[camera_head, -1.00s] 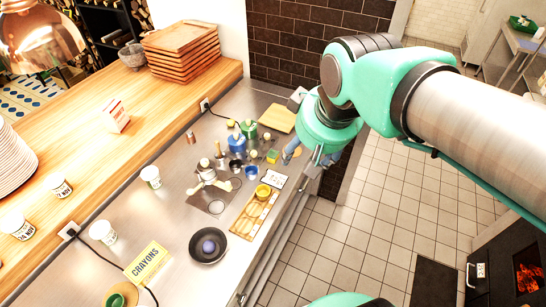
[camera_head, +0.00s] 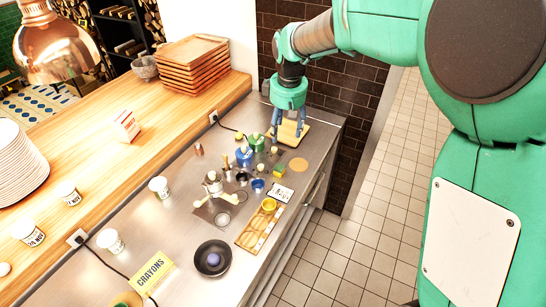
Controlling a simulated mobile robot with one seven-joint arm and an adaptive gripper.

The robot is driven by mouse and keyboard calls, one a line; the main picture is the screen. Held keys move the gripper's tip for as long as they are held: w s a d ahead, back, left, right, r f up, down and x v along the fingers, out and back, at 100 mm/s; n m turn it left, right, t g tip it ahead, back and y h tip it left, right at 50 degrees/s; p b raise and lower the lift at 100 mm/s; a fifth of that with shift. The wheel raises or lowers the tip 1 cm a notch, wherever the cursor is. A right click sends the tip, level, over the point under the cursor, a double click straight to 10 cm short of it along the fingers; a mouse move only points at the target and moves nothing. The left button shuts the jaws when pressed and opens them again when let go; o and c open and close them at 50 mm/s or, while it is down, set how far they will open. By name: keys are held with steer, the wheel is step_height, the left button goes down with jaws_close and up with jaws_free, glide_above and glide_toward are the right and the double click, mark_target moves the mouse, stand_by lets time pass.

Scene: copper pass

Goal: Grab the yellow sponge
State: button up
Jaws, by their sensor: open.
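A small yellow and green block (camera_head: 279,170), which looks like the sponge, sits on the steel counter right of the small dark and blue cups. It is too small to make out in detail. My gripper (camera_head: 287,141) points down with its fingers apart, over the pale cutting board (camera_head: 304,137) at the far end of the counter. It is beyond the block and apart from it. Nothing shows between the fingers. Whether the fingertips touch the board, I cannot tell.
Blue (camera_head: 243,157) and green (camera_head: 257,142) containers stand close left of my gripper. A white card (camera_head: 280,192), a wooden tray (camera_head: 246,239) with a yellow bowl (camera_head: 269,204), and a black pan (camera_head: 213,274) lie nearer. The counter's right edge drops to the tiled floor.

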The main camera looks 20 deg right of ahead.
steer(key=w+d+f+n+g, duration=0.1)
steer(key=w+f+n, duration=0.1)
steer(key=w+f, duration=0.8)
step_height(320, 180, down, 4)
steer(key=shift+w+d+f+n+g+p, duration=0.1)
steer(key=shift+w+d+n+g+p, duration=0.05)
steer(key=shift+d+n+g+p, duration=0.2)
steer(key=shift+f, duration=0.15)
glide_above(279, 167)
steer(key=shift+w+f+b, duration=0.1)
steer(key=shift+f+b, duration=0.3)
steer(key=shift+f, duration=3.75)
steer(key=shift+f, duration=0.1)
steer(key=shift+f+b, duration=0.35)
steer(key=shift+f, duration=2.15)
steer(key=c, duration=0.9)
